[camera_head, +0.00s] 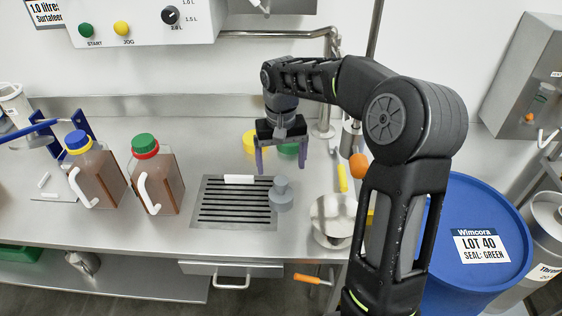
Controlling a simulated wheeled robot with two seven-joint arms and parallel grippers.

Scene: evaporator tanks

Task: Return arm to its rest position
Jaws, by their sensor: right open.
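My right arm reaches in from the lower right and bends left over the steel counter (110,237). My right gripper (281,166) points down with its two purple fingers apart. Nothing shows between them. It hangs near the back of a slotted drain grate (235,212), with a green lid (289,149) and a yellow lid (249,142) close behind it. A grey knobbed weight-like piece (281,193) stands at the grate's right edge, just in front of the gripper. My left gripper is out of view.
Two brown jugs, one blue-capped (97,175) and one green-capped (155,178), stand left of the grate. A steel bowl (333,219) sits right of it. A blue drum (475,245) stands at right. A control box (140,22) and pipe are above. An orange-handled tool (307,278) juts below the counter.

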